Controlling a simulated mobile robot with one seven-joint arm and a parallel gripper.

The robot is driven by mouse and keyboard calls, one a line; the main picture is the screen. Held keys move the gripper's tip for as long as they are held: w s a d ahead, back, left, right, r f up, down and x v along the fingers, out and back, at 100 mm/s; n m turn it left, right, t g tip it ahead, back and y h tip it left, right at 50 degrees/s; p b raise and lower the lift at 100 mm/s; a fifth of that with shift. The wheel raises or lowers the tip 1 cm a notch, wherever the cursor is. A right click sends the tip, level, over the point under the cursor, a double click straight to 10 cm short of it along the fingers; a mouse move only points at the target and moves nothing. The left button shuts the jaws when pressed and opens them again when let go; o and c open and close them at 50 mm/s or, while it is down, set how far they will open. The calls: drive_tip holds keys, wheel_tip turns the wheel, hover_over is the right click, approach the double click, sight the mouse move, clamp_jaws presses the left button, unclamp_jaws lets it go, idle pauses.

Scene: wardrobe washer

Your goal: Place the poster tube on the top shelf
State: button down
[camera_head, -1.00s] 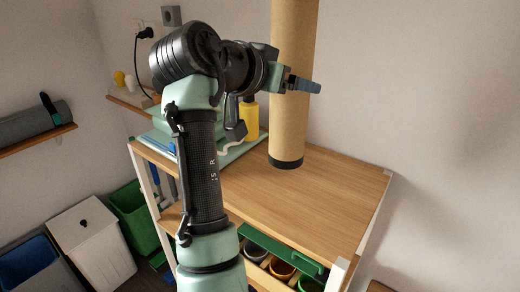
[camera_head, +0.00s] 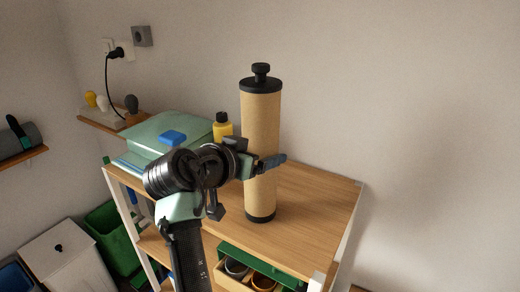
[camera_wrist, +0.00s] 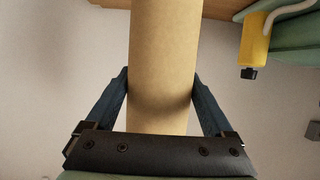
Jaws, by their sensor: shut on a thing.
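The poster tube (camera_head: 261,140) is a tall tan cylinder with black end caps and a black knob on top. It stands upright over the wooden top shelf (camera_head: 315,200), with its lower cap at the board; whether it rests on the board or hovers just above, I cannot tell. My gripper (camera_head: 268,165) is shut on the tube around its middle. In the wrist view the tube (camera_wrist: 163,65) runs between the two dark blue fingers of my gripper (camera_wrist: 163,100). The tips are partly hidden behind the tube.
A green case (camera_head: 165,145) and a yellow bottle (camera_head: 222,126) stand on the shelf left of the tube. The board is bare to the right. A green-edged drawer with pots (camera_head: 262,280) is below. A wall plug and cord (camera_head: 116,53) are behind.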

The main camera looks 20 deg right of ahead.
unclamp_jaws()
drive_tip(key=shift+s+a, duration=0.1)
drive_tip(key=b+v, duration=0.4)
drive_tip(key=v, duration=0.8)
drive_tip(key=s+a+r+n+t+y, duration=0.1)
drive_tip(key=a+r+n+t+y, duration=0.15)
drive_tip(key=r+t, duration=0.4)
drive_tip(key=s+a+r+n+t+y, duration=0.1)
drive_tip(key=a+r+n+t+y, duration=0.15)
drive_tip(key=r+n+t, duration=0.35)
drive_tip(key=s+a+r+n+t+y, duration=0.1)
drive_tip(key=s+a+r+t+y, duration=0.1)
drive_tip(key=s+r, duration=0.3)
drive_tip(key=s+a+r+n+t+y, duration=0.1)
drive_tip(key=s+a+r+t+y, duration=0.1)
drive_tip(key=s+r, duration=0.4)
drive_tip(key=shift+s+a+r+t+y, duration=0.25)
drive_tip(key=shift+s+a+t+y, duration=0.15)
drive_tip(key=shift+s+t+y, duration=0.7)
